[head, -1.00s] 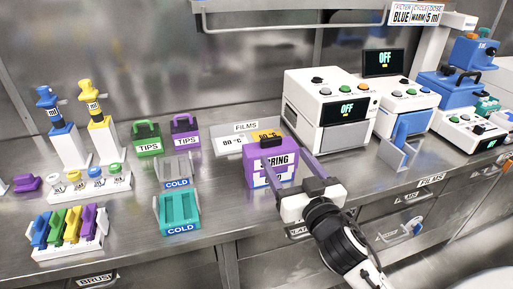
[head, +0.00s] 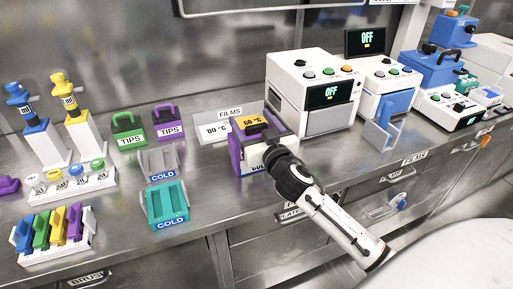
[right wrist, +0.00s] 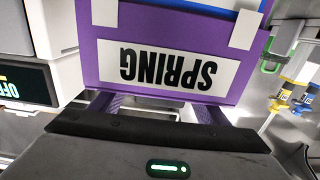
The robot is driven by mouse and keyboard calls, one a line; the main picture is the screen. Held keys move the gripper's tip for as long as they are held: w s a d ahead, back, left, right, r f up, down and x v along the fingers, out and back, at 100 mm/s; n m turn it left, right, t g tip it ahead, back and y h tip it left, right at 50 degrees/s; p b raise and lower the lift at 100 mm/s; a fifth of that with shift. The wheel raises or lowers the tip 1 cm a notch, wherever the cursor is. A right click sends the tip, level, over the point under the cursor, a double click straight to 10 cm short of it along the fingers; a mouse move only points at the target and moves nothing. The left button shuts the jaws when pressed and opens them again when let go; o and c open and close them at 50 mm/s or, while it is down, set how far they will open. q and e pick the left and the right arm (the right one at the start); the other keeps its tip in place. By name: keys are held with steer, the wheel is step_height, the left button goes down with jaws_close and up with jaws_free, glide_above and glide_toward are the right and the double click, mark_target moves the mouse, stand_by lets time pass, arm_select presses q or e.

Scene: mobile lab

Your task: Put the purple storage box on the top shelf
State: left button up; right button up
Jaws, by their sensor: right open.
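The purple storage box (head: 236,161) stands on the metal bench in the middle of the head view, its front mostly hidden by my right arm. In the right wrist view the box (right wrist: 90,62) fills the upper middle, with its SPRING label upside down. My right gripper (right wrist: 158,106) is open, its two fingers spread apart and reaching to the box's edge near that label. Whether they touch the box I cannot tell. In the head view the right gripper (head: 270,148) is at the box, largely covered by its own wrist. My left gripper is not in view.
A white machine (head: 312,95) marked OFF stands close right of the box. A films tray (head: 214,129) lies just behind it. A teal COLD rack (head: 167,205) stands to the left. A metal rail or shelf edge (head: 290,9) crosses the top. Bench in front of the box is clear.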

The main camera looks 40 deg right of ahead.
steer(key=shift+w, duration=0.35)
steer(key=shift+r, duration=0.1)
jaws_close()
